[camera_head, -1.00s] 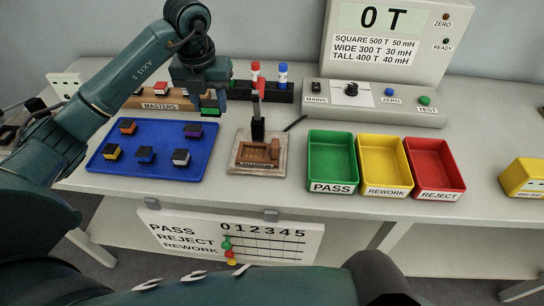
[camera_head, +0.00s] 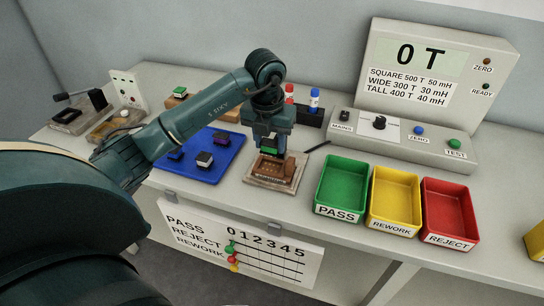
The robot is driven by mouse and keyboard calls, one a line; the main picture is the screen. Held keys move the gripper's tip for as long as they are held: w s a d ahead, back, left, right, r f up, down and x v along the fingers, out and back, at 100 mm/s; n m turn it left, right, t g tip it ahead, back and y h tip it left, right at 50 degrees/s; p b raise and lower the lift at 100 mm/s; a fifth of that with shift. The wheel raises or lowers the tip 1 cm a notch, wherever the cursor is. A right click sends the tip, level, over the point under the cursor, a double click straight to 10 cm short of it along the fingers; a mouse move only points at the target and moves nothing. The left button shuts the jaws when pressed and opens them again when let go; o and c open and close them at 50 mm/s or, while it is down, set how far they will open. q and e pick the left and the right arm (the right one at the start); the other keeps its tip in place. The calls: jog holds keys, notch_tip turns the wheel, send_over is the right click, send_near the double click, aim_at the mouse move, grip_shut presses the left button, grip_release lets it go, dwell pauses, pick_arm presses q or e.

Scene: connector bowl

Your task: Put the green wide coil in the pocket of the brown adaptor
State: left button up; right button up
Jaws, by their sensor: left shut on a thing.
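My left gripper (camera_head: 271,150) is above the back part of the brown adaptor (camera_head: 273,172), pointing down. It is shut on the green wide coil (camera_head: 268,153), of which a small green and dark part shows between the fingers. The adaptor sits on a pale base plate on the table. Its pocket is partly hidden by the gripper, and I cannot tell whether the coil touches it. My right gripper is not in view.
The blue tray (camera_head: 200,172) with several coils is left of the adaptor. Green PASS (camera_head: 341,212), yellow REWORK (camera_head: 392,226) and red REJECT (camera_head: 447,238) bins stand to its right. The tester (camera_head: 400,135) is behind. A rack with red and blue markers (camera_head: 309,115) is close behind the gripper.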

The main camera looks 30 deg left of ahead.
aim_at(270, 156)
pick_arm(q)
jog(key=shift+f, duration=2.35)
jog(key=shift+f, duration=0.15)
jog(key=o, duration=0.7)
jog(key=r, duration=0.4)
jog(key=s+r, duration=0.1)
jog(key=r, duration=0.7)
jog(key=shift+s+d+r+b, duration=0.15)
jog(key=shift+s+d+b, duration=0.05)
jog(key=shift+b, duration=0.15)
